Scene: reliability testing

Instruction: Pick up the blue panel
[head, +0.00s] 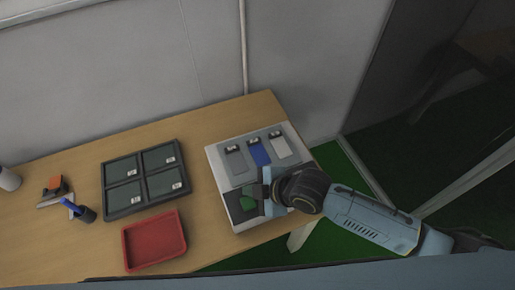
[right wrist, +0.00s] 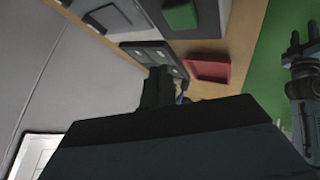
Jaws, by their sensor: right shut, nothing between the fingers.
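The blue panel (head: 259,154) lies on the pale fixture (head: 216,160) at the right end of the table, between a grey panel (head: 236,161) and a white panel (head: 280,147). The blue panel cannot be made out there. A dark gripper, seemingly my left (right wrist: 302,45), shows at that view's right edge; its opening is unclear.
A dark tray with four compartments replaced by several dark panels (head: 105,188) lies left of the fixture. A red tray (head: 154,241) is at the front edge. A pen holder (head: 86,214) and an orange-topped item (head: 55,184) stand further left. A wall rises behind the table.

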